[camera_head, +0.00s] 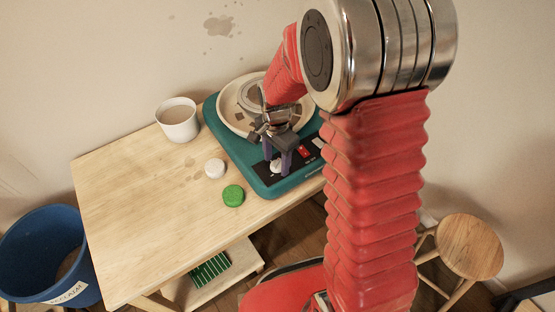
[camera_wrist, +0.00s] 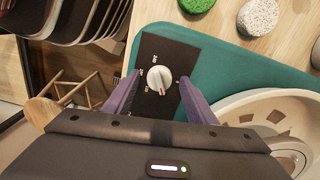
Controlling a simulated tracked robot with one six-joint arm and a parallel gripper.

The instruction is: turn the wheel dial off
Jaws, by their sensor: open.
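The pottery wheel (camera_head: 215,125) is a teal box with a cream round pan on top, on the wooden table. Its white dial (camera_wrist: 159,76) sits on a black panel with small labels; a red mark on the knob points toward the bottom of the wrist view. I cannot read the labels surely. In the head view the dial (camera_head: 276,167) is partly hidden by my fingers. My gripper (camera_head: 277,163) is open, its purple fingers pointing down on either side of the dial. In the wrist view a gap shows between the dial and each finger.
A red switch (camera_head: 304,151) is beside the dial on the panel. A white cup (camera_head: 178,120), a white round piece (camera_head: 214,168) and a green one (camera_head: 233,195) stand left of the wheel. A blue bin (camera_head: 45,250) and a stool (camera_head: 469,246) stand on the floor. The table's left is clear.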

